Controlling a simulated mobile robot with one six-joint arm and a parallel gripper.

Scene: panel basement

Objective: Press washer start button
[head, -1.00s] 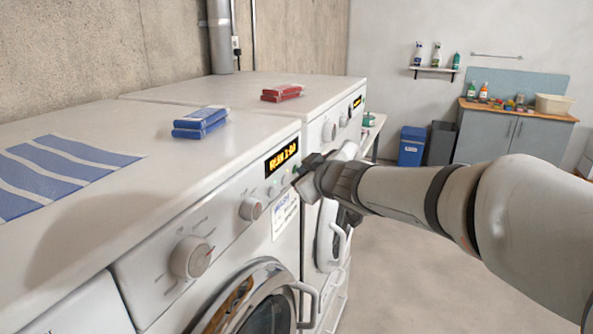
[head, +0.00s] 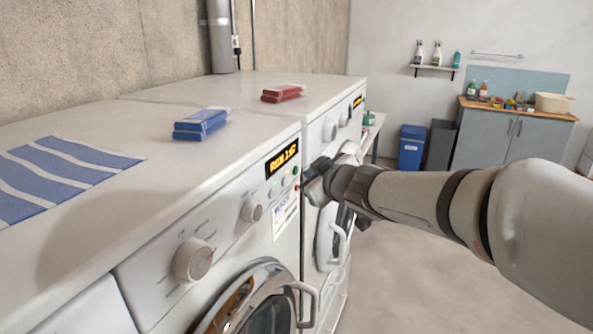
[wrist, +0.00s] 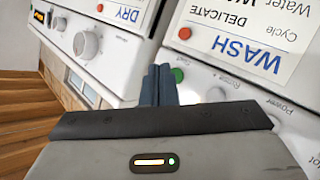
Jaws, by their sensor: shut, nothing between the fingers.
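The washer (head: 150,215) is the near white machine. Its lit display (head: 281,159) shows amber text that seems to start with RUN. A green button (head: 296,171) is on its panel right of the display, and it also shows in the wrist view (wrist: 177,75). The red button (wrist: 185,33) sits by the WASH label (wrist: 262,55). My gripper (head: 308,183) is shut and empty, just in front of the panel's right end. In the wrist view its fingertips (wrist: 158,70) are beside the green button, and a small gap to the panel appears in the head view.
The dryer (head: 315,92) stands just beyond the washer, with a DRY label (wrist: 124,14). Blue packs (head: 201,124) and a striped cloth (head: 65,172) lie on the washer top; red packs (head: 283,93) lie on the dryer. The floor at right is open.

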